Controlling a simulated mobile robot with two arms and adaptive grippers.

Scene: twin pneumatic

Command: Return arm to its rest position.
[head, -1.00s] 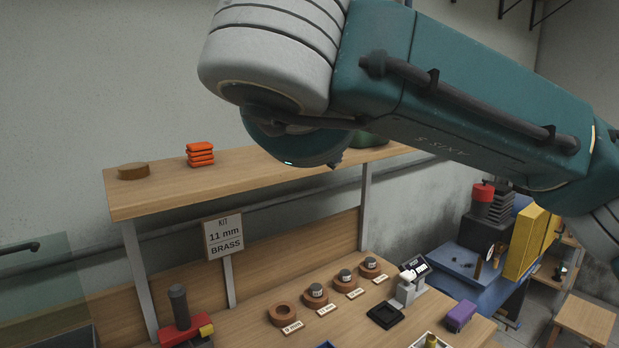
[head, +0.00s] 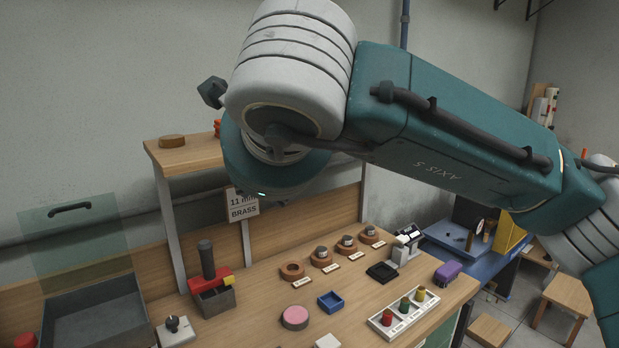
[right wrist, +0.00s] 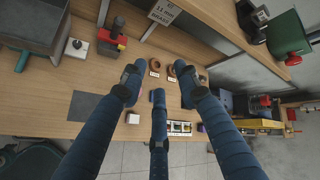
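My right arm (head: 470,130), teal with pale grey ringed joints, crosses the head view from the right edge to above the shelf. Its gripper cannot be made out in the head view. In the right wrist view the right gripper (right wrist: 160,86) shows long dark blue fingers, spread apart with nothing between them. They point out over the wooden workbench (right wrist: 75,130), and I see them touching nothing. My left gripper is in neither view.
The bench (head: 262,325) holds brown ring holders (head: 292,271), a blue tray (head: 331,302), a pink disc (head: 295,317), a white rack (head: 411,319) with coloured pegs and a red-and-grey press (head: 210,275). A shelf (head: 190,158) stands behind. A stool (head: 567,300) is at right.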

